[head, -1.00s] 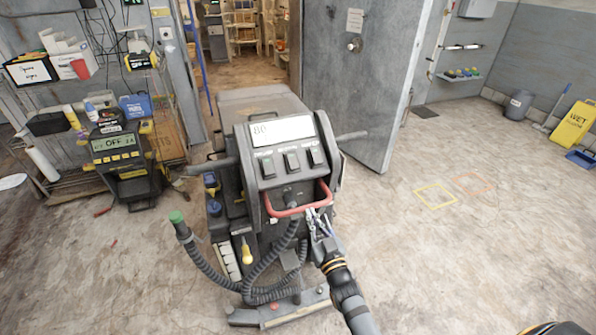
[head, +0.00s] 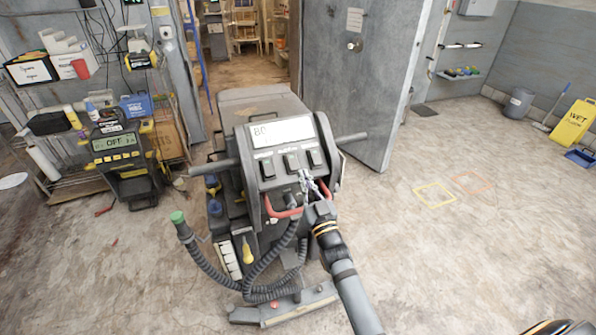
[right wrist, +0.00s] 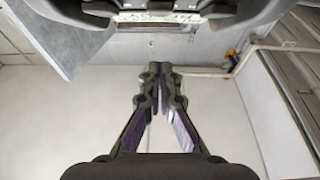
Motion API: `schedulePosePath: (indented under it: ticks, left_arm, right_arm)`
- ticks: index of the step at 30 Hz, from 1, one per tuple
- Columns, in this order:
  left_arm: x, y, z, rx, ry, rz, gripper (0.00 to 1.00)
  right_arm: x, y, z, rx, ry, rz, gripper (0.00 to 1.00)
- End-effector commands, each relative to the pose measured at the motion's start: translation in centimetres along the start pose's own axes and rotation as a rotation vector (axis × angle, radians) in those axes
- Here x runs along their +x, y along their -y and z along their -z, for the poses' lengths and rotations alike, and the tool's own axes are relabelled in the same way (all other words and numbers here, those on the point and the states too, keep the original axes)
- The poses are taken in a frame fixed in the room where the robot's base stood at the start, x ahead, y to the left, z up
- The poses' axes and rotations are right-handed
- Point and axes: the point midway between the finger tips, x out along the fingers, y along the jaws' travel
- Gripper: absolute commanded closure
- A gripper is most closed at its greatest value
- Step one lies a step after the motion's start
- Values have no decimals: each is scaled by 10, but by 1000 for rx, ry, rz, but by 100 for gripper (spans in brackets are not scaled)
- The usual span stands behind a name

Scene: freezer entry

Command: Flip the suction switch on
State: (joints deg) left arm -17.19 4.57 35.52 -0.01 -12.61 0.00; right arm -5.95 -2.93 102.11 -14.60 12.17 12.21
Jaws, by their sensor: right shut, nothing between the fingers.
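The floor scrubber (head: 262,104) stands mid-view. Its control panel has a lit display (head: 281,131) and three dark rocker switches in a row: left (head: 267,166), middle (head: 291,161) and right (head: 315,157). Their labels are too small to read, so I cannot tell which is suction or how each is set. My right gripper (head: 304,177) is shut and empty, just below the middle and right switches; contact cannot be told. It also shows in the right wrist view (right wrist: 152,70), fingertips together. My left gripper is not in view.
A red handle (head: 283,212) curves below the panel, partly behind my right gripper. A grey hose (head: 215,267) with a green end hangs at the front left. A dark unit reading OFF (head: 116,145) stands left.

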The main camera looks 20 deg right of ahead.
Motion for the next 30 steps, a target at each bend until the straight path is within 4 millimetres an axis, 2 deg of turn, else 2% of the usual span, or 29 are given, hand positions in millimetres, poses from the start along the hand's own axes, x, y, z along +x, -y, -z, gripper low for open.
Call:
schedulePosePath:
  ticks: [1,5,7,12,26,30]
  left_arm:
    - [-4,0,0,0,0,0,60]
    - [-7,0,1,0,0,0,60]
    - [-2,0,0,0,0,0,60]
    - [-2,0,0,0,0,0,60]
    - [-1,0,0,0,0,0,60]
    - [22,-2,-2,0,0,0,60]
  right_arm:
    - [13,0,3,0,-2,0,100]
    - [40,0,3,1,-3,0,100]
    - [41,0,-15,1,4,1,100]
    - [46,0,-33,0,2,1,100]
    - [46,0,-40,0,-1,0,100]
    - [45,0,-52,0,-34,0,100]
